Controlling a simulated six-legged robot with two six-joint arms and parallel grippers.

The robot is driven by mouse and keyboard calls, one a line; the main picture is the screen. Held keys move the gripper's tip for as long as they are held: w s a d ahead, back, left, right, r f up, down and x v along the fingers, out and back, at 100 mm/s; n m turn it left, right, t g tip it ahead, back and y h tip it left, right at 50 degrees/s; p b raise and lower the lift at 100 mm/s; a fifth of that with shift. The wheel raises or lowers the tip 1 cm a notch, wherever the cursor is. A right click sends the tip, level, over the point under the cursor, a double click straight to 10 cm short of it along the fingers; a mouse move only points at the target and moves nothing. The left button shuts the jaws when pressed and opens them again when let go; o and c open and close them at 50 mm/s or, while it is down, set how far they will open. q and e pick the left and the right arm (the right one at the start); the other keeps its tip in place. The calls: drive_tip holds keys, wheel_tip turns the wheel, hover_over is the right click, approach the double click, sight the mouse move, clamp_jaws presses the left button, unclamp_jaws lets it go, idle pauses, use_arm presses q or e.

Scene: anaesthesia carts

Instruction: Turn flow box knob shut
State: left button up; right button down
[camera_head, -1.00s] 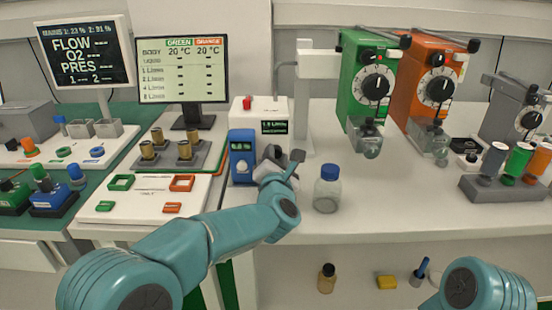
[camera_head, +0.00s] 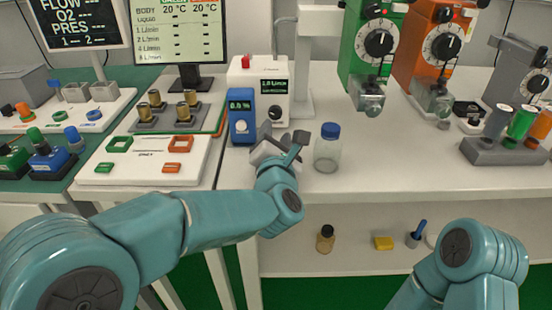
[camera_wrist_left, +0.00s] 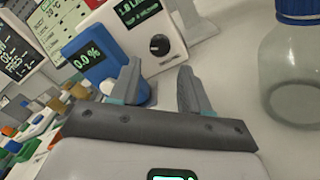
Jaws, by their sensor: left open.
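The white flow box (camera_head: 240,75) stands on the bench behind the blue box (camera_head: 241,118). Its dark display shows a small L/min reading, and its black knob (camera_head: 275,112) is on the lower front. In the left wrist view the knob (camera_wrist_left: 159,45) is fully uncovered, beyond the fingertips. My left gripper (camera_head: 278,143) is in front of the flow box, below the knob in the head view. It is open and empty, with both fingers apart in the left wrist view (camera_wrist_left: 158,82), and clear of the knob. My right gripper is out of view.
A clear bottle with a blue cap (camera_head: 328,148) stands close right of my left gripper. Green (camera_head: 365,40) and orange (camera_head: 425,45) vaporizers stand behind right. The bench front right of the bottle is free. A small brown bottle (camera_head: 325,238) sits on the lower shelf.

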use_arm(q)
drive_tip(key=s, duration=0.8)
drive_tip(key=shift+s, duration=0.25)
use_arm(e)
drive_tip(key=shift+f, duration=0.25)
